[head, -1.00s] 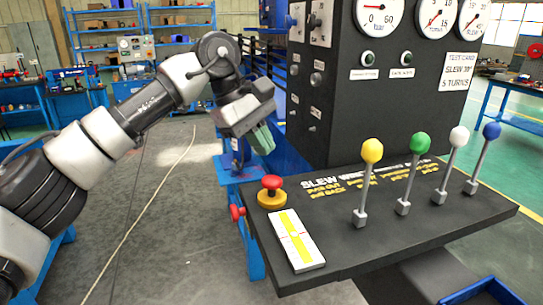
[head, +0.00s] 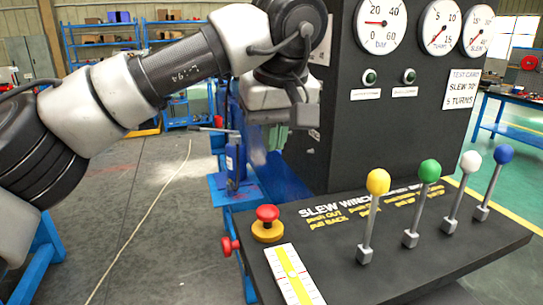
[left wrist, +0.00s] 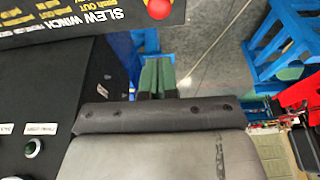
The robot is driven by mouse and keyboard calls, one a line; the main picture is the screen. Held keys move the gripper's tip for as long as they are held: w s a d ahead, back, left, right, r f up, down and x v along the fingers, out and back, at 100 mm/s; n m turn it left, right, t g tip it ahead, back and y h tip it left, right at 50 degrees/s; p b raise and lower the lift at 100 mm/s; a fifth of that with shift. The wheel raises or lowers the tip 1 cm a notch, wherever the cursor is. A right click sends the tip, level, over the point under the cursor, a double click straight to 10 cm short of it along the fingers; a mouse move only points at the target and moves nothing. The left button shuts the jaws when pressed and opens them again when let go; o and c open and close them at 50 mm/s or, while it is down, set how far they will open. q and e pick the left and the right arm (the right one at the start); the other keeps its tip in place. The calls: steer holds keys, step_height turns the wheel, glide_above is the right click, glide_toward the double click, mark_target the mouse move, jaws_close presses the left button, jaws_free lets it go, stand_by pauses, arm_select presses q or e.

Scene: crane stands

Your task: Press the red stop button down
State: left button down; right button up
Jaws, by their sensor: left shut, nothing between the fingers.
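The red stop button (head: 267,213) is a mushroom head on a yellow round base (head: 267,232) at the near left corner of the dark console. It also shows at the top edge of the left wrist view (left wrist: 159,8). My left gripper (head: 277,139) is shut and empty, its green fingers pointing down. In the head view it appears above the button, clearly apart from it. The green fingers show in the left wrist view (left wrist: 157,76) below the button. My right gripper is not in view.
Levers with yellow (head: 378,182), green (head: 429,170), white and blue balls stand to the right. The gauge panel (head: 420,130) rises behind. A yellow-white scale plate (head: 293,275) lies in front of the button.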

mark_target(268, 210)
arm_select(q)
steer(key=x, duration=0.3)
steer(key=p+x, duration=0.1)
steer(key=x, duration=0.3)
steer(key=p+x, duration=0.1)
steer(key=x, duration=0.3)
steer(key=shift+s+f, duration=0.15)
steer(key=shift+s, duration=0.2)
steer(key=shift+f+p, duration=0.4)
steer(key=shift+f, duration=0.3)
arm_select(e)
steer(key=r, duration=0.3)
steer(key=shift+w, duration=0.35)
arm_select(q)
step_height(268, 210, down, 2)
steer(key=shift+f+b, duration=0.15)
steer(key=shift+b, duration=1)
steer(key=shift+s, duration=0.1)
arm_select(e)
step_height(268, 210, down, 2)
